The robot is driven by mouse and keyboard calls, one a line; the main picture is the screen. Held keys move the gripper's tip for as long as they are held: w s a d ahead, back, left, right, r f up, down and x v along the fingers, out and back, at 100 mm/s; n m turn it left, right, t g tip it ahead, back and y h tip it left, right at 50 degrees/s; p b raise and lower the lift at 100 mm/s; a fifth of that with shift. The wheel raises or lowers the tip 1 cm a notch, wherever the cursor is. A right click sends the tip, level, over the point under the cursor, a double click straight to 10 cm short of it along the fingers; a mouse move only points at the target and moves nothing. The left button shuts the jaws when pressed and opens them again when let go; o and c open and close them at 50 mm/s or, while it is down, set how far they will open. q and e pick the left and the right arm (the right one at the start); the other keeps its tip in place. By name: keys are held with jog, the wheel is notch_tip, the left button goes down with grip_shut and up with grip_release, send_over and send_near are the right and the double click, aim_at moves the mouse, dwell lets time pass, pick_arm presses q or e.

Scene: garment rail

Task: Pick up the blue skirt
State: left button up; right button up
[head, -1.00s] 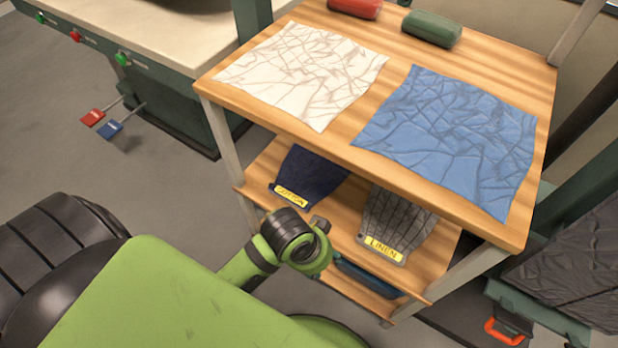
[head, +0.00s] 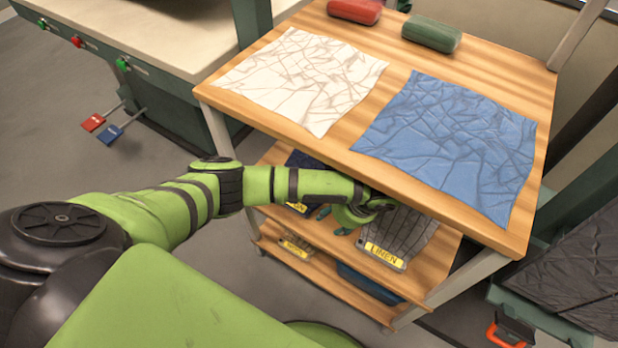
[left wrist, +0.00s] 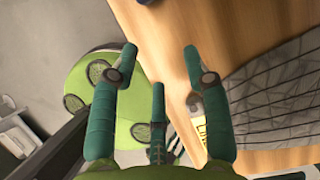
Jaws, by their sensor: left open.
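The blue skirt (head: 450,140) appears to be the creased, flat blue cloth on the right of the wooden table top (head: 487,62); its front edge lies near the table's front edge. My left gripper (head: 337,218) is below that top, at the front of the middle shelf, beside the grey checked cloth (head: 408,232). It is apart from the blue cloth. In the left wrist view the teal fingers (left wrist: 160,70) are spread with nothing between them, and the checked cloth (left wrist: 275,95) lies to their right. The blue cloth is not in that view. My right gripper is not in view.
A white creased cloth (head: 303,75) lies left of the blue one. Red (head: 355,10) and green (head: 432,33) rolls lie behind. A dark blue cloth (head: 305,160) is partly hidden by my arm. A yellow LINEN tag (head: 384,257) fronts the checked cloth.

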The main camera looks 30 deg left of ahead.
pick_arm(q)
send_over(297, 208)
jog(key=x, duration=0.2)
jog(key=b+x, duration=0.1)
jog(key=x, duration=0.1)
jog(key=shift+a, duration=0.3)
jog(key=shift+a+f, duration=0.2)
jog(key=shift+f, duration=0.3)
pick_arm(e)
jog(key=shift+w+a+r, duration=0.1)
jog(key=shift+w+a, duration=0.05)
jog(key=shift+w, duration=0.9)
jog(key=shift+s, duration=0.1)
pick_arm(q)
grip_shut()
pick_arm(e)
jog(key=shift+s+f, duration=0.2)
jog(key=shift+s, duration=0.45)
